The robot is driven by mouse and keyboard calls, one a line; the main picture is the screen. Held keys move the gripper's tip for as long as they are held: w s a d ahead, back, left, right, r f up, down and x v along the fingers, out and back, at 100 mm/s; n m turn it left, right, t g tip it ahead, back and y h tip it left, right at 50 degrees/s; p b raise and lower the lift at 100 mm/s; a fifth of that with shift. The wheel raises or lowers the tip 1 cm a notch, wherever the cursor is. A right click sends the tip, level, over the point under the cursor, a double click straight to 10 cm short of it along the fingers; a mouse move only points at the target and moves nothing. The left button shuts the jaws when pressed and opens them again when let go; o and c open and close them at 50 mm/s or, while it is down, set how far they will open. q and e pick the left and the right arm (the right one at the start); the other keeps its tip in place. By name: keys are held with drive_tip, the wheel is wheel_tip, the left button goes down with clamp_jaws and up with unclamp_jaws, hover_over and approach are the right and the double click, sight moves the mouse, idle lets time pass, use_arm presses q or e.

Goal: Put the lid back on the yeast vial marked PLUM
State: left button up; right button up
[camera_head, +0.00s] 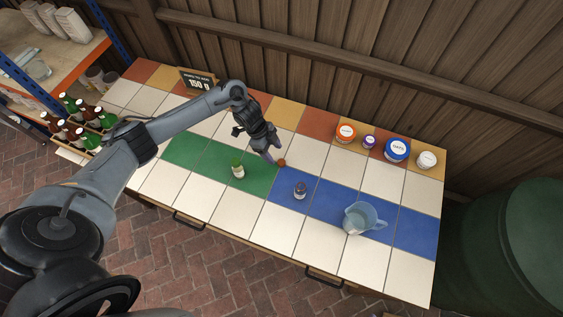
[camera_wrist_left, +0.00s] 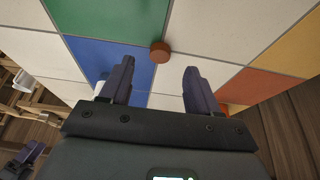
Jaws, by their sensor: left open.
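A small round brown-orange lid (camera_head: 281,162) lies on the tiled table top near the edge of the blue tiles. It also shows in the left wrist view (camera_wrist_left: 160,52), just beyond the fingertips and between their lines. My left gripper (camera_head: 271,160) is open and empty, low beside the lid; its fingers (camera_wrist_left: 158,68) stand apart on either side. A small vial with a pale label (camera_head: 300,191) stands upright on a blue tile; its top looks dark. I cannot read either label.
A clear jug (camera_head: 362,218) stands on the blue tiles at the right. Several labelled tubs, including a blue one (camera_head: 396,150), line the back right. A bottle crate (camera_head: 84,128) is at the left, a small sign (camera_head: 197,80) at the back. White tiles in front are clear.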

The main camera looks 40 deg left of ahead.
sight(281, 161)
use_arm(q)
drive_tip(key=shift+f, duration=0.1)
drive_tip(key=shift+d+b+x, duration=0.2)
drive_tip(key=shift+b+x, duration=0.2)
drive_tip(key=shift+x, duration=2.1)
drive_tip(key=shift+w, duration=0.1)
drive_tip(key=shift+c, duration=0.3)
drive_tip(key=c, duration=1)
drive_tip(key=shift+r+p, duration=1.75)
drive_tip(key=shift+r, duration=7.4)
